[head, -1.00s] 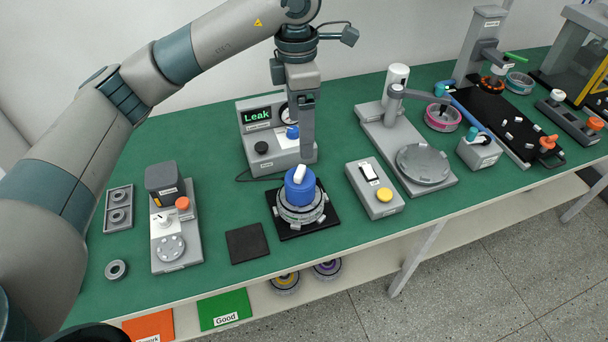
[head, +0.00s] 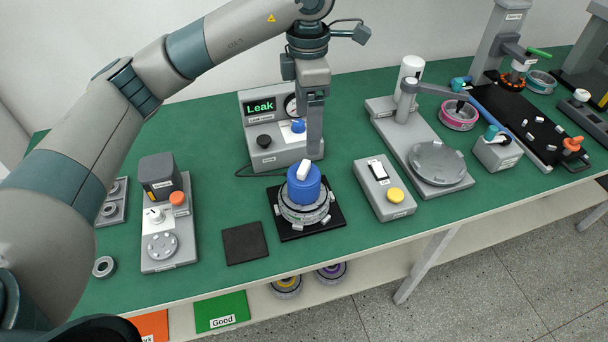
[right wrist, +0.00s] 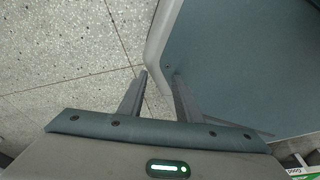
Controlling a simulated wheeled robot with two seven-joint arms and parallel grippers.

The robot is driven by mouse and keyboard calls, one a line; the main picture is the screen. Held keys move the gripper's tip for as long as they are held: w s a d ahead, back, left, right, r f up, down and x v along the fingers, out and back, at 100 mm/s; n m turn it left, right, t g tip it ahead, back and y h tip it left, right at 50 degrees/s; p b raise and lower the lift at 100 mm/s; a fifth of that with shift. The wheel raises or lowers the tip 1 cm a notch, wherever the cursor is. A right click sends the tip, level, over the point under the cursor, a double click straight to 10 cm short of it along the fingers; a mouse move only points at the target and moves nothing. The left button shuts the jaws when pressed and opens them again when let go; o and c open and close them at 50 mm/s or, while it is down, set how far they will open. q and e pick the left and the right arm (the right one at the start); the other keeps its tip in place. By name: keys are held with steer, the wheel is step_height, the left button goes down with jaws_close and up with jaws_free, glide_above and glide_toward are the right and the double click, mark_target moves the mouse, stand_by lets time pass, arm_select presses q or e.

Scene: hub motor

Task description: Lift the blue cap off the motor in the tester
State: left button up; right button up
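The blue cap (head: 303,190), with a white handle (head: 305,170) on top, sits on the grey round motor (head: 304,212). The motor stands on a black pad (head: 335,217) in front of the leak tester (head: 262,146), whose display reads "Leak". My left gripper (head: 315,154) points down just above and behind the white handle. Its fingers overlap edge-on, so their opening is hidden. I see no cap in its grasp. In the right wrist view, my right gripper (right wrist: 161,74) has its fingers apart and empty, away from the cap.
A grey fixture (head: 168,222) is farther left. A press with a round plate (head: 436,163) stands to the right. Speckled floor (right wrist: 60,50) shows below my right gripper.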

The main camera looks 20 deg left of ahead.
mark_target(307, 166)
arm_select(q)
step_height(307, 166, down, 4)
steer(key=shift+f+p, duration=0.1)
steer(key=shift+p, duration=0.65)
step_height(307, 166, down, 7)
steer(key=shift+r+p, duration=0.1)
steer(key=shift+p, duration=1.15)
steer(key=shift+f, duration=0.6)
arm_select(e)
steer(key=shift+g, duration=0.7)
steer(key=shift+s+d+r, duration=0.3)
steer(key=shift+s+r, duration=0.2)
steer(key=shift+s, duration=0.3)
steer(key=shift+s+d+r, duration=0.35)
steer(key=shift+s+r, duration=0.15)
steer(key=shift+s, duration=0.3)
steer(key=shift+s+d+r, duration=0.3)
steer(key=shift+s+r, duration=0.2)
steer(key=shift+s, duration=0.3)
